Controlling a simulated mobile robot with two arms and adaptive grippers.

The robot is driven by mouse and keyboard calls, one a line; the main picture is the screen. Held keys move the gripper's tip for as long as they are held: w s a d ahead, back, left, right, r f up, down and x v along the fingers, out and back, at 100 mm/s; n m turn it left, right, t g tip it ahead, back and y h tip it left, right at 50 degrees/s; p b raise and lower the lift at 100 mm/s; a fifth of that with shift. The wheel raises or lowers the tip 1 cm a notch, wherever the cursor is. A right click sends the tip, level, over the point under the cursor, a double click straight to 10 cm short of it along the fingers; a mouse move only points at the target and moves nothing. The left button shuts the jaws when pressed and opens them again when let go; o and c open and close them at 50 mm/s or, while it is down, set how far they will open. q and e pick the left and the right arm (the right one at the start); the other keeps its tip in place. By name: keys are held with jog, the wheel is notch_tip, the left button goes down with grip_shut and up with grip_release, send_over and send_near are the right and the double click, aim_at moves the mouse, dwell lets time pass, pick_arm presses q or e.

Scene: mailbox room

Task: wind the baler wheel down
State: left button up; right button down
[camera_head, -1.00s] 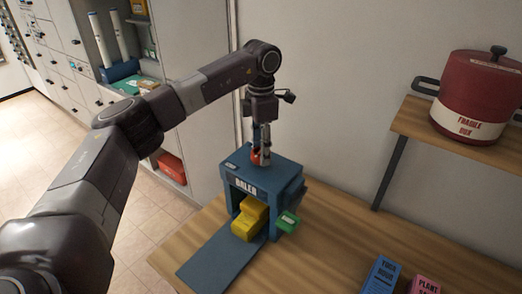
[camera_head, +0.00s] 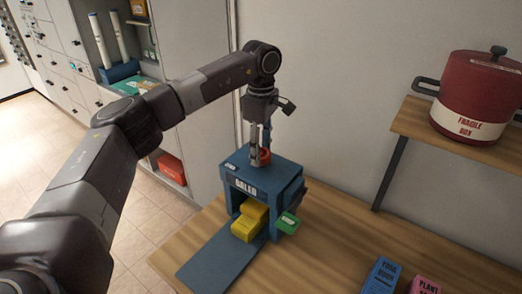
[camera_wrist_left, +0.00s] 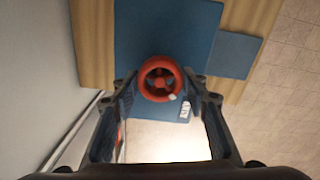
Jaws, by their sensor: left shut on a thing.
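The blue baler (camera_head: 286,170) stands on the wooden table with its front open and a flat blue panel (camera_head: 222,264) reaching forward from it. Yellow blocks (camera_head: 250,219) sit inside its opening. The red baler wheel (camera_head: 266,155) is on top of the baler, partly hidden by my left gripper (camera_head: 260,150). My left gripper points straight down and is shut on the wheel. In the left wrist view the round spoked wheel (camera_wrist_left: 160,78) lies between the two fingers, with a small pale mark on its lower right rim. My right gripper is not in view.
A green piece (camera_head: 288,223) is at the baler's right side. Blue (camera_head: 381,275) and pink (camera_head: 425,285) boxes lie at the table's front right. A red pot (camera_head: 478,95) stands on a raised shelf at right. Lockers stand at left. The table between is clear.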

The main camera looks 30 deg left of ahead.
pick_arm(q)
jog(key=shift+w+r+m, duration=0.1)
jog(key=shift+r+m, duration=0.05)
jog(key=shift+m, duration=0.15)
jog(key=o, duration=1.2)
jog(key=shift+c, duration=0.2)
notch_tip(320, 180, up, 12)
jog(key=shift+f, duration=0.2)
